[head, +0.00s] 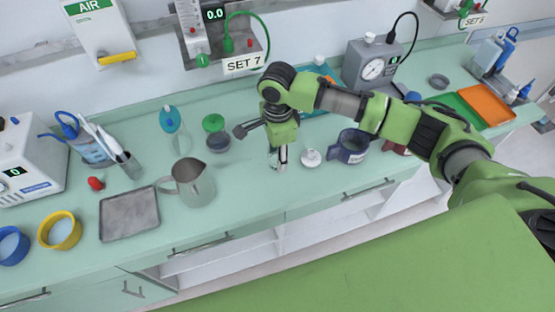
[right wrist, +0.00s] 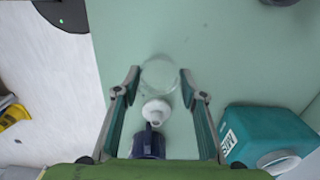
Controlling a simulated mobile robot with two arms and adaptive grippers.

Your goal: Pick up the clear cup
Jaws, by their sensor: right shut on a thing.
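The clear cup (right wrist: 160,74) is see-through and faint, standing on the pale green counter (right wrist: 125,35). In the right wrist view it sits between the two fingertips of my right gripper (right wrist: 160,77), which is shut on it. In the head view my right gripper (head: 279,157) points down at the counter near its front edge. There the cup (head: 273,159) is mostly hidden by the fingers. My left gripper is not in view.
A white round-topped item (head: 311,158) stands close right of the gripper, with a dark blue mug (head: 350,147) beyond. A metal pitcher (head: 190,182) and a grey tray (head: 129,214) are to the left. A teal box (right wrist: 270,135) shows in the wrist view.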

